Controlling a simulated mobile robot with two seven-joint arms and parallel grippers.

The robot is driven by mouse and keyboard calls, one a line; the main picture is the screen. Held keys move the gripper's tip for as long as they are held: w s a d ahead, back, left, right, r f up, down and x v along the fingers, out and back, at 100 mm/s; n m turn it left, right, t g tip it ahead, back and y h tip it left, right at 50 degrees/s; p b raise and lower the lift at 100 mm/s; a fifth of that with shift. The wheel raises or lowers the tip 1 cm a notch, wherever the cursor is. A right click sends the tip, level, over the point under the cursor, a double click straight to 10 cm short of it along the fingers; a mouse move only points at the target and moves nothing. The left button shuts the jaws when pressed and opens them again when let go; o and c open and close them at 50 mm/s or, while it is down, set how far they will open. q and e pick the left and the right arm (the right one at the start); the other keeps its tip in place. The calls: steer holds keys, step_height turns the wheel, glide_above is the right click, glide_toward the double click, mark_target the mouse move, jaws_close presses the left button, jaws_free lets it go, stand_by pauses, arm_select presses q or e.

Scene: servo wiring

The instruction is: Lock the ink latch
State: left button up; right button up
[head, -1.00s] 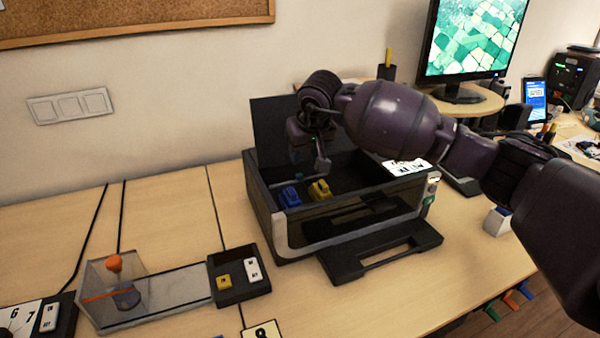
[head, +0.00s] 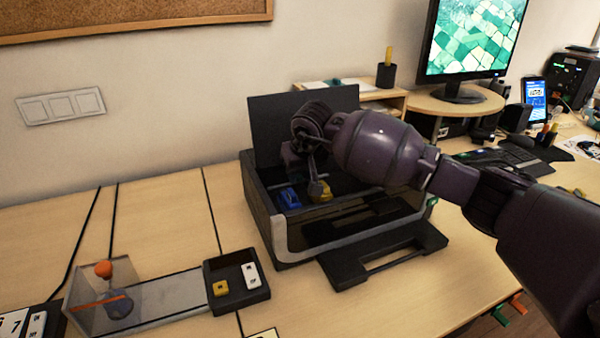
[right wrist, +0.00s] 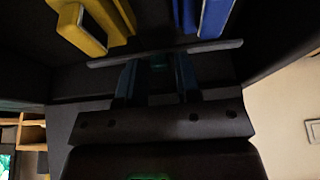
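A dark printer (head: 279,232) stands on the desk with its lid (head: 264,128) raised. Inside are a blue cartridge (head: 289,198) and a yellow cartridge (head: 325,194), side by side. My right gripper (right wrist: 157,78) reaches into the printer, and its hand covers part of the interior in the head view. In the right wrist view its two fingers are apart, with a thin grey bar (right wrist: 220,46) across their tips, possibly the latch. I cannot tell whether they touch it. The yellow cartridge (right wrist: 82,28) and blue cartridge (right wrist: 214,18) lie just beyond the bar. My left gripper is out of view.
A dark tray (head: 405,257) juts from the printer's front. Left of the printer are a small dark box (head: 240,298) with yellow and white pieces and a clear box (head: 90,295) with an orange knob. The desk in front is mostly clear.

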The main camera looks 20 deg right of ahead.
steer(key=c, duration=0.5)
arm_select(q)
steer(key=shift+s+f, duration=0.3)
arm_select(e)
jaws_close()
steer(key=shift+s+d+r+p, duration=0.15)
steer(key=shift+s+p, duration=0.1)
steer(key=shift+s, duration=0.3)
steer(key=shift+s+a+r+p, duration=0.1)
steer(key=shift+s+p, duration=0.15)
steer(key=shift+s, duration=0.25)
steer(key=shift+s+f, duration=0.15)
steer(key=shift+f, duration=0.25)
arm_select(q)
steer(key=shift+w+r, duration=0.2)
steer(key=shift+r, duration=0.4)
arm_select(e)
steer(key=o, duration=0.8)
jaws_free()
steer(key=shift+r, duration=0.1)
